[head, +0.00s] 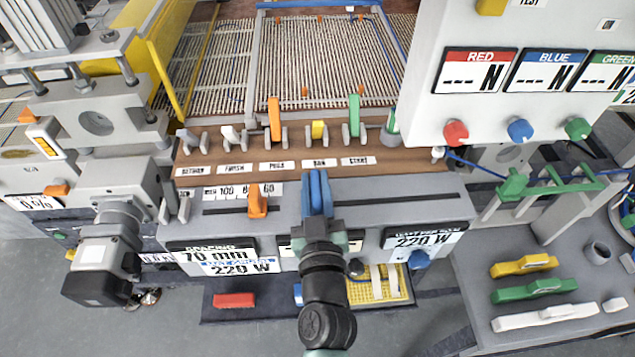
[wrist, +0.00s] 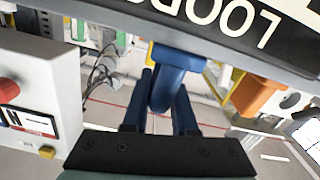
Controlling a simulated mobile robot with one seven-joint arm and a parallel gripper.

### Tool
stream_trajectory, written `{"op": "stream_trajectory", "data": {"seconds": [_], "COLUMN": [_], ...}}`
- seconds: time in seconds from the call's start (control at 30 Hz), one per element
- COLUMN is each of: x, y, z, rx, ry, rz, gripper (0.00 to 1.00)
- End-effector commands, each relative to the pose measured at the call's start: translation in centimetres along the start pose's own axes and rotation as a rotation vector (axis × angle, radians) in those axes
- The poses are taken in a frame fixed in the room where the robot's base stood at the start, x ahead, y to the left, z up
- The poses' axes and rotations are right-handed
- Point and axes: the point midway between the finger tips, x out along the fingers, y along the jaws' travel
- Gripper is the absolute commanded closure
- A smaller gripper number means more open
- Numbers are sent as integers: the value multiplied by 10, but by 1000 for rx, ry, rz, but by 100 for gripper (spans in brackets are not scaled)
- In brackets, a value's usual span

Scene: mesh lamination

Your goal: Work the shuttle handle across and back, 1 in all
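A blue handle (wrist: 176,76) shows in the wrist view between the two dark blue fingers of my gripper (wrist: 163,98). I take it to be the shuttle handle; no label on it shows. Both fingers lie close against its sides and appear shut on it. In the head view my gripper (head: 320,190) reaches up from the bottom to the dark slot (head: 385,200) in the grey console, left of the slot's middle. My fingers largely hide the handle there.
An orange slider (head: 257,203) stands in a slot to the left. Several coloured levers line the brown board behind, including orange (head: 274,118) and green (head: 354,115). A white knob panel (head: 520,90) overhangs at right. The dark slot is clear to the right of my gripper.

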Motion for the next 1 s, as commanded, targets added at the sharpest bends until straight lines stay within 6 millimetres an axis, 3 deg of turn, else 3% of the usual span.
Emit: {"op": "stream_trajectory", "data": {"seconds": [0.03, 0.13, 0.57, 1.0], "x": [0, 0, -8, -84], "y": [-4, -3, -2, -3], "z": [0, 0, 2, 5], "rx": [1, 1, 1, 0], "ry": [1, 0, -1, -3], "rz": [-8, -7, -3, -6], "gripper": [66, 48, 48, 48]}}
